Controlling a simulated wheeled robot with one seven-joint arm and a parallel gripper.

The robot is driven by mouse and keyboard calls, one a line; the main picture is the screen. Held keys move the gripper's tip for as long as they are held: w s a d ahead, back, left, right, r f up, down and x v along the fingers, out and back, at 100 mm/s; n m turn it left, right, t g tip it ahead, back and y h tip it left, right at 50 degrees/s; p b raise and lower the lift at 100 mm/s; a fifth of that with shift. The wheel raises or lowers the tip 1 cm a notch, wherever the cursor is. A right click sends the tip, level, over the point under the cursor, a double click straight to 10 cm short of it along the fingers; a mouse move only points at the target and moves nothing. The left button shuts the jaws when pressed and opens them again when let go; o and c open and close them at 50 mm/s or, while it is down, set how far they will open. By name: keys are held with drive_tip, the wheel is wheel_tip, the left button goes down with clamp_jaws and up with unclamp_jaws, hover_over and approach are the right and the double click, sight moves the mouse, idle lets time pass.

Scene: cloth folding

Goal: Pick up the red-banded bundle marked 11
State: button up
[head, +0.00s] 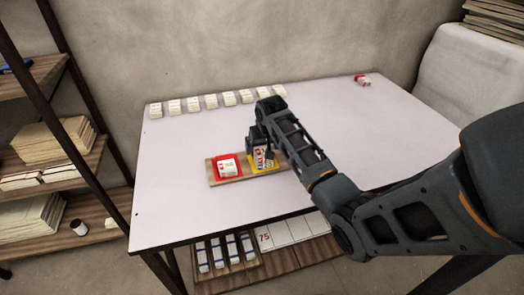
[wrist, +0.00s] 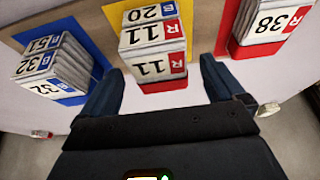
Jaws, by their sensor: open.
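The bundle marked 11 (wrist: 152,68) is a white block with a red R tag and a red band on its near, lower side. It is in a stack on the yellow square (wrist: 93,22) of a wooden board, beside a layer marked 20 with a blue B tag. My gripper (wrist: 160,68) is open, with one finger on each side of this stack; I cannot tell whether they touch it. In the head view my gripper (head: 261,146) is over the yellow square (head: 276,166), and my arm partly hides the stack.
A red-tagged bundle marked 38 (wrist: 272,22) sits on the red square (head: 219,160). Blue-tagged bundles (wrist: 48,68) are stacked on the blue square (wrist: 72,31). A row of white bundles (head: 210,101) lines the table's back. A small red-and-white bundle (head: 362,80) lies far right.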

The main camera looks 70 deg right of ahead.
drive_tip(key=shift+f, duration=0.1)
drive_tip(key=c, duration=1.2)
drive_tip(key=shift+o, duration=0.2)
